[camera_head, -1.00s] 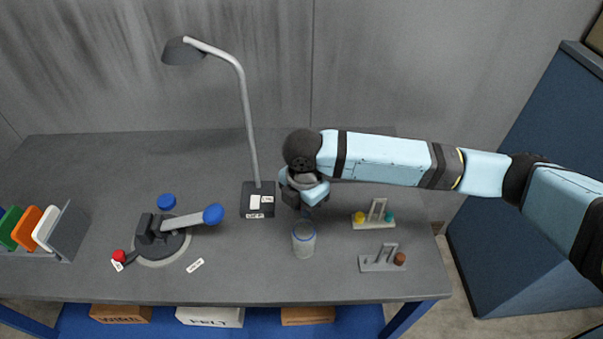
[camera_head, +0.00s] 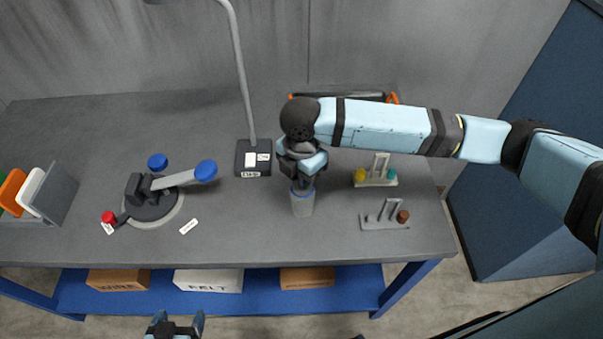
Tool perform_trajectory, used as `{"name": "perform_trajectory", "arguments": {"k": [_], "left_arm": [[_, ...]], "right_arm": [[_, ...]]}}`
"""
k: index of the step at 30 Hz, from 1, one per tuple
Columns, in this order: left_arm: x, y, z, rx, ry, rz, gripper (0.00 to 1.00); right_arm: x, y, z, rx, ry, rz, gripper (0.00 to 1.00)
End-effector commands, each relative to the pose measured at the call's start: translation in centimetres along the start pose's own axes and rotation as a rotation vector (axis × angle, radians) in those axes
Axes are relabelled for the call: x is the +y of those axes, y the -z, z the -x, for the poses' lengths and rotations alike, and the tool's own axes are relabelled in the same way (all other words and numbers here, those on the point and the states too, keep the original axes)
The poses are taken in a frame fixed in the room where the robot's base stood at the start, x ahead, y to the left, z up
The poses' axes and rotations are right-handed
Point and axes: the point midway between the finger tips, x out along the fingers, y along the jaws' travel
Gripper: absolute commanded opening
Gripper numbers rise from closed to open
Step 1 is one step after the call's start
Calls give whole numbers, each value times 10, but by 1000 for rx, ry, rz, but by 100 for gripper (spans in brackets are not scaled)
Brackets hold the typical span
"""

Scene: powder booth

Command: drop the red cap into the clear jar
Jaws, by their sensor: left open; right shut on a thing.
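The clear jar (camera_head: 302,206), with a blue rim, stands upright on the grey table near its front edge. My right gripper (camera_head: 302,183) points down right at the jar's mouth. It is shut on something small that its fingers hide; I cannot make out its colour. A round red piece (camera_head: 108,217) sits at the front left of a dark lever device; I cannot tell whether it is a loose cap. My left gripper (camera_head: 177,325) is open and empty at the bottom edge of the view, in front of the table.
The lever device (camera_head: 150,200) has blue knobs. A lamp base (camera_head: 253,158) stands left of my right gripper. Two small stands, one with yellow and teal pieces (camera_head: 376,178), one with a brown piece (camera_head: 385,220), are right of the jar. A card rack (camera_head: 55,195) is far left.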

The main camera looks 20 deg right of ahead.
Motion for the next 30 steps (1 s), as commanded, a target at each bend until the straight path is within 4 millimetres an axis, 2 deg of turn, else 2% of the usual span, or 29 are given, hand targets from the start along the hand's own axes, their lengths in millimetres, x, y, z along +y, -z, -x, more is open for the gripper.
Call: {"name": "perform_trajectory", "arguments": {"k": [19, 30], "left_arm": [[-1, -2, 0, -4, 2, -1, 80], [-1, 4, 4, -4, 2, -1, 80]], "right_arm": [[0, 0, 0, 0, 0, 0, 0], [0, 0, 1, 0, -1, 0, 0]]}}
